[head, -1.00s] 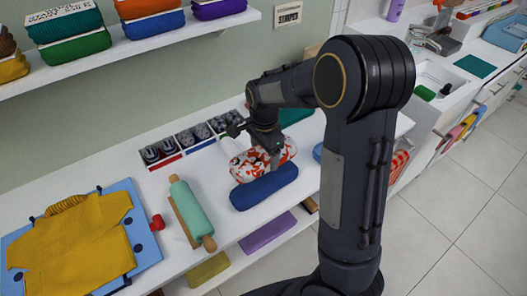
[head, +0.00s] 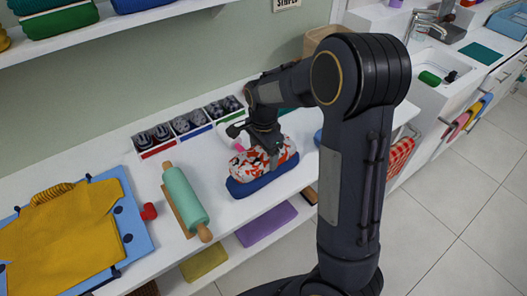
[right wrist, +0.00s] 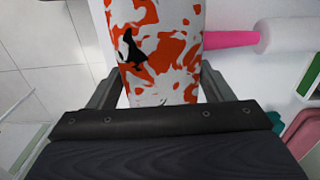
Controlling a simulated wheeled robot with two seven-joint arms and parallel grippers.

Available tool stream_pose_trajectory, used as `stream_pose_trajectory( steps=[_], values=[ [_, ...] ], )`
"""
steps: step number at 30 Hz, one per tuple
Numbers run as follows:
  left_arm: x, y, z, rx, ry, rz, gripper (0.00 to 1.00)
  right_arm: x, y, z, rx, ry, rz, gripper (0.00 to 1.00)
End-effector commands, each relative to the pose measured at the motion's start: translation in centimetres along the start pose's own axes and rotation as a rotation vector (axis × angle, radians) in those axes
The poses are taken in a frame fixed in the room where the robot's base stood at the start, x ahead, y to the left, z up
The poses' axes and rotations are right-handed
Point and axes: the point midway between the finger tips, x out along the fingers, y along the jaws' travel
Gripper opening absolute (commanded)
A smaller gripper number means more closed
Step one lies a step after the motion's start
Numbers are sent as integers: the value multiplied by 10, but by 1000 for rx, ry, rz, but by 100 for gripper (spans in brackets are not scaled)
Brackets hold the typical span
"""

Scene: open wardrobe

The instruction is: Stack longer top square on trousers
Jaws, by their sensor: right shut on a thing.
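The folded top, white with orange-red patches (head: 248,165), lies over the folded dark blue trousers (head: 240,189) on the white shelf. The trousers show as a blue edge below it. My right gripper (head: 272,154) comes down from above and is shut on the patterned top. In the right wrist view the top (right wrist: 165,45) runs up between the two fingers. The trousers are hidden in that view. I cannot tell how firmly the top rests on the trousers. My left gripper is not in view.
A teal rolling pin (head: 184,198) lies left of the stack. A yellow garment (head: 65,230) lies on a blue board (head: 130,215) further left. Bins with dark shoes (head: 188,122) stand behind. A lower shelf holds a purple folded cloth (head: 266,222).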

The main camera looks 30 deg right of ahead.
Motion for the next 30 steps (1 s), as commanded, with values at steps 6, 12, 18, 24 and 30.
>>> stream_pose_trajectory(
  steps=[6, 12, 18, 24, 30],
  values=[
    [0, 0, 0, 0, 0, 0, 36, 0, 0, 0, 0, 0, -1, 61],
    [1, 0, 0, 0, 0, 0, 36, 2, 0, 0, 0, 0, -1, 61],
    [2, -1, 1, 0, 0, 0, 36, 5, 0, 0, 0, 0, -1, 61],
    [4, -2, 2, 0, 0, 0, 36, 8, 0, 0, 0, 0, -1, 61],
    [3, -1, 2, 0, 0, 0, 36, 7, 0, 0, 0, 0, -1, 99]
  ],
)
